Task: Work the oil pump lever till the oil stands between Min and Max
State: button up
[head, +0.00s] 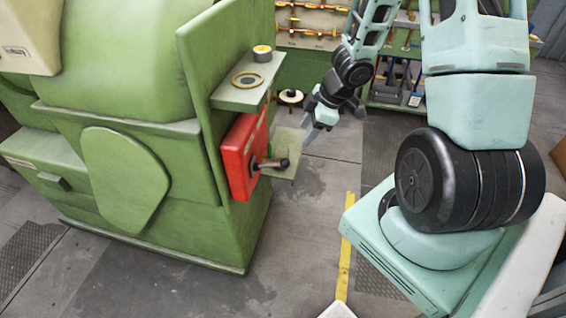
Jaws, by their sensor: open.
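The red pump box (238,160) is fixed to the end of the green machine. Its lever (271,163) sticks out to the right with a dark knob, roughly level. My gripper (309,134) is open and empty, to the right of and above the lever knob, apart from it in the picture. Its fingers point down and to the left. I cannot make out an oil level or Min and Max marks in this view.
A green shelf (236,97) above the red box holds a ring and a small yellow-topped tin (262,52). A small pale green tray (289,172) juts out behind the lever. Tool racks (312,22) stand at the back.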

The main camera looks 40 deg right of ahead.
aim_at(287, 160)
jog(key=b+x, duration=0.8)
jog(key=x, duration=0.8)
jog(key=shift+c, duration=0.3)
grip_shut()
jog(key=shift+f, duration=0.1)
